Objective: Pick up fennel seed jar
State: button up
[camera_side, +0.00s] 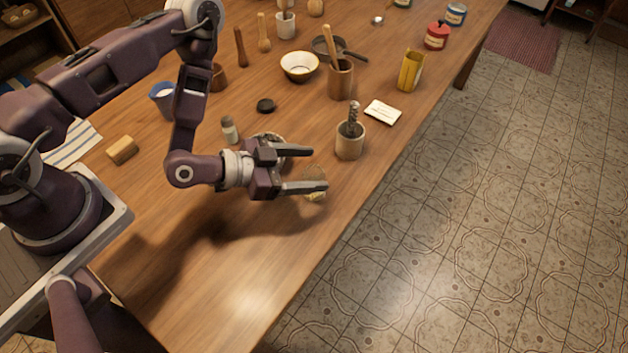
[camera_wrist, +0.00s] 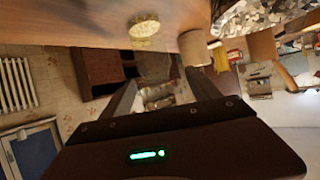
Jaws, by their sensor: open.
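A small clear glass jar with yellowish contents (camera_side: 316,197), which looks like the fennel seed jar, stands on the wooden table near its right edge. The lower finger of my gripper (camera_side: 311,168) partly covers it in the side view. My gripper is open, held sideways above the table with its fingers pointing right. In the wrist view the jar (camera_wrist: 143,31) shows above and beyond the open fingers (camera_wrist: 164,88), apart from them. No label is readable.
A white card (camera_side: 383,112) lies farther back. The near table (camera_side: 240,290) is clear.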

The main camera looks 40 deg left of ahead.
aim_at(325, 177)
jog(key=shift+s+a+f+n+t+y, duration=0.2)
jog(key=shift+s+f+n, duration=0.1)
jog(key=shift+s+f, duration=0.2)
jog(key=shift+s+a+f+n+t+y, duration=0.1)
jog(key=shift+s+a+f+n+t, duration=0.1)
jog(key=shift+s+f+n, duration=0.25)
jog(key=x, duration=0.6)
jog(key=shift+w+d+f, duration=0.2)
jog(key=shift+w, duration=0.05)
jog(key=c, duration=1.4)
jog(key=shift+o, duration=0.2)
notch_tip(325, 177, up, 10)
